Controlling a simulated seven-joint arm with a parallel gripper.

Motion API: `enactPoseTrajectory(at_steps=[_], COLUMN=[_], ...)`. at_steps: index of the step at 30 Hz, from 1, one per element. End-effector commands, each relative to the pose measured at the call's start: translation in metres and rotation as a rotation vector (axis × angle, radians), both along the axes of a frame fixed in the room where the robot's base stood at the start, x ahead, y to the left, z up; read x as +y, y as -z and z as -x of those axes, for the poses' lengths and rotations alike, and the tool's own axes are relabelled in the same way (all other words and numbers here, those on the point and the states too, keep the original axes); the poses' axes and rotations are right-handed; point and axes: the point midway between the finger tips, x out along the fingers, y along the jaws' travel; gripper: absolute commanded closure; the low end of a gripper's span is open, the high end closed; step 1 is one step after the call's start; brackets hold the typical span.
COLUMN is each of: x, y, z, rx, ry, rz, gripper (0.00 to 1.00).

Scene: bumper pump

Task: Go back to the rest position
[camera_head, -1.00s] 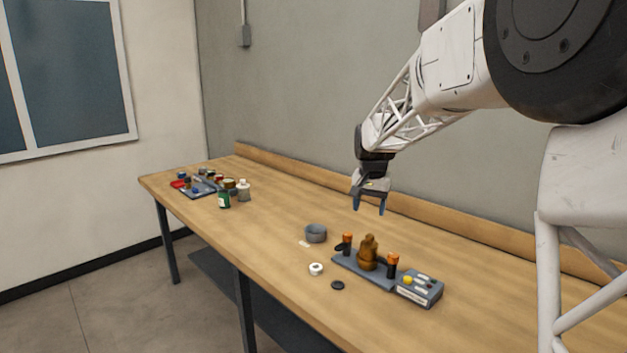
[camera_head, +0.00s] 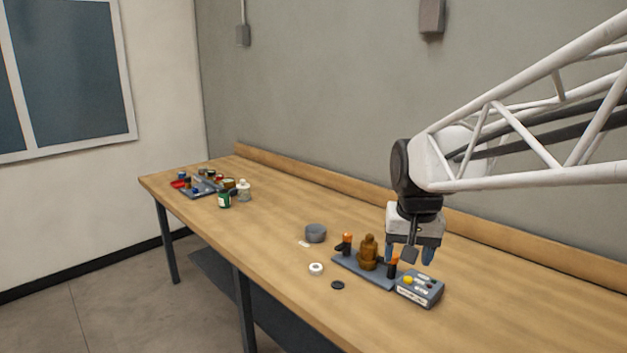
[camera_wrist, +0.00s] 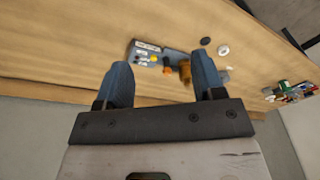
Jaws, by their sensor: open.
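My gripper (camera_head: 410,253) is open and empty, with its blue fingers pointing down above the right part of the table. In the head view it overlaps the right end of a grey device with a brown figure (camera_head: 368,254), two orange-topped black posts (camera_head: 346,243) and a control box with buttons (camera_head: 420,288). In the wrist view the two fingers (camera_wrist: 160,85) are spread apart, and the control box (camera_wrist: 146,53) shows beyond them. Nothing is between the fingers. One finger partly hides the brown figure in the wrist view.
The wooden table (camera_head: 270,220) has a raised back edge along the wall. A grey bowl (camera_head: 315,233), a white ring (camera_head: 316,269) and a black disc (camera_head: 338,285) lie near the device. Several bottles and a tray (camera_head: 198,189) stand at the far left. The table's right part is clear.

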Motion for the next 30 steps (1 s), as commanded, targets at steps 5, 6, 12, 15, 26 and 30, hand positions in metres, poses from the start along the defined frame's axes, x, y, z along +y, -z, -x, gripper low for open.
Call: enactPoseTrajectory(at_steps=[5, 6, 12, 15, 26, 30], x=[-0.003, -0.004, -0.006, -0.007, -0.009, -0.009], y=[0.008, 0.01, 0.024, 0.034, 0.061, 0.064], z=[0.05, 0.061, 0.114, 0.139, 0.197, 0.202], rx=[-0.017, -0.021, -0.039, -0.046, -0.067, -0.067], ry=[-0.033, -0.042, -0.079, -0.099, -0.147, -0.15], rz=[0.007, 0.009, 0.018, 0.023, 0.035, 0.037], gripper=[0.37, 0.37, 0.37, 0.37, 0.37, 0.37])
